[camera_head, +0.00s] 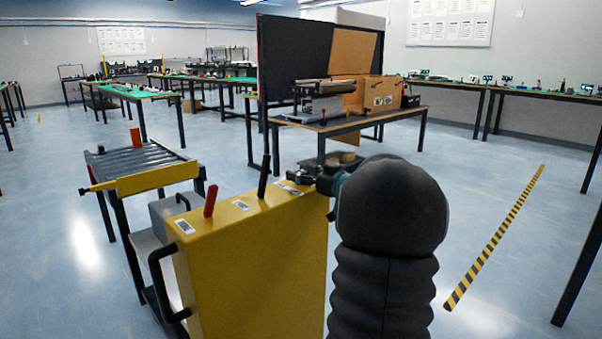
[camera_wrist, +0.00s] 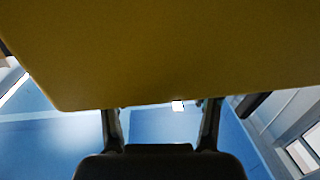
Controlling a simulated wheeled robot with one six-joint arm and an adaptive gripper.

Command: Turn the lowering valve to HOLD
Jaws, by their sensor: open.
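A yellow cabinet (camera_head: 262,250) stands in front of me. On its top are a tilted red lever (camera_head: 211,200) and a tilted black lever (camera_head: 264,176). White labels (camera_head: 241,205) lie beside them, too small to read, so I cannot tell which lever is the lowering valve or its setting. My gripper (camera_head: 302,176) is at the far right corner of the cabinet top, right of the black lever and apart from it. In the wrist view my gripper (camera_wrist: 160,125) has its fingers apart with nothing between them. The yellow cabinet (camera_wrist: 160,55) fills the upper part there.
A roller-topped lift table (camera_head: 140,160) with a yellow end plate stands left of the cabinet. A black handle (camera_head: 160,285) sticks out from the cabinet's left side. A wooden bench (camera_head: 350,124) with equipment is behind. The floor at right is open, with a striped line (camera_head: 497,235).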

